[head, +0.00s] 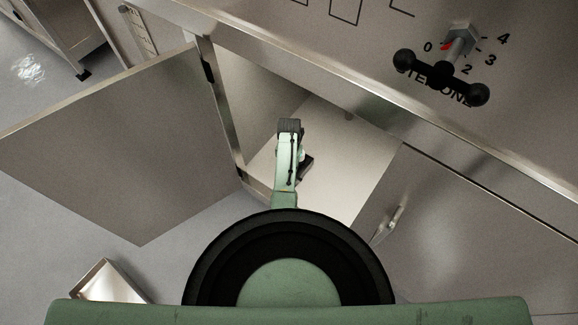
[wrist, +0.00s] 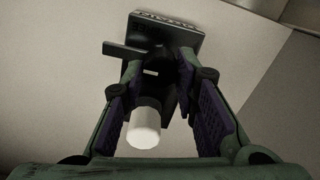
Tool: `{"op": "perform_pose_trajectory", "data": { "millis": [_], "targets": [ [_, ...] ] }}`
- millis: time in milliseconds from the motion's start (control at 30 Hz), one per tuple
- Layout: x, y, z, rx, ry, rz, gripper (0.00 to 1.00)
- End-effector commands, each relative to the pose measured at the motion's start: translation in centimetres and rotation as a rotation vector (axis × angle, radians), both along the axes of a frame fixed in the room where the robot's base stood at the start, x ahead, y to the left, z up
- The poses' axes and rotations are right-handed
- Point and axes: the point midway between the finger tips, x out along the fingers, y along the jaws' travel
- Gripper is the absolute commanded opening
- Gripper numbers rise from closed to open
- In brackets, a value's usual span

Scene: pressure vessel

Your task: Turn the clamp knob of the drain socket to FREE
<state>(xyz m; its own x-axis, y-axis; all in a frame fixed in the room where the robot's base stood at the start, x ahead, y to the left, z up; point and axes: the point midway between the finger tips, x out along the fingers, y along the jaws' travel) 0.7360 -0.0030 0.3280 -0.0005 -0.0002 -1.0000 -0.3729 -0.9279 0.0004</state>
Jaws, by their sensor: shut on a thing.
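In the wrist view the drain socket shows as a black block with a flat plate (wrist: 165,32) bearing small pale lettering that I cannot read for sure. A dark bar (wrist: 122,50) sticks out to the left below the plate. My gripper (wrist: 160,72) has its two fingers on either side of a dark part in front of the plate, which looks like the clamp knob (wrist: 164,88), and is shut on it. The fingers hide much of the knob, so its setting cannot be read. A white cylinder (wrist: 143,128) points towards the camera between the fingers.
In the head view my arm reaches into an open cabinet, with its floor panel (head: 335,160) around it. The open door (head: 110,140) stands left, a closed door (head: 470,225) right. A black T-handle (head: 440,75) projects from the panel above. A metal tray (head: 108,282) lies lower left.

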Motion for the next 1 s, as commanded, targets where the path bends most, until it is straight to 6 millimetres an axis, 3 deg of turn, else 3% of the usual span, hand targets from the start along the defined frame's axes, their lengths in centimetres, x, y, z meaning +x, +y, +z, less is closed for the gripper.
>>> {"op": "perform_pose_trajectory", "data": {
  "millis": [167,200,467,800,1000],
  "targets": [
    [0.0,0.0,0.0,0.001,0.0,-0.001,0.0],
    [0.0,0.0,0.0,0.001,0.0,-0.001,0.3],
    [0.0,0.0,0.0,0.001,0.0,0.0,0.47],
    [0.1,0.0,0.2,0.0,-0.002,0.001,0.47],
    [0.1,0.0,2.9,0.0,-0.005,0.001,0.47]
  ]
}}
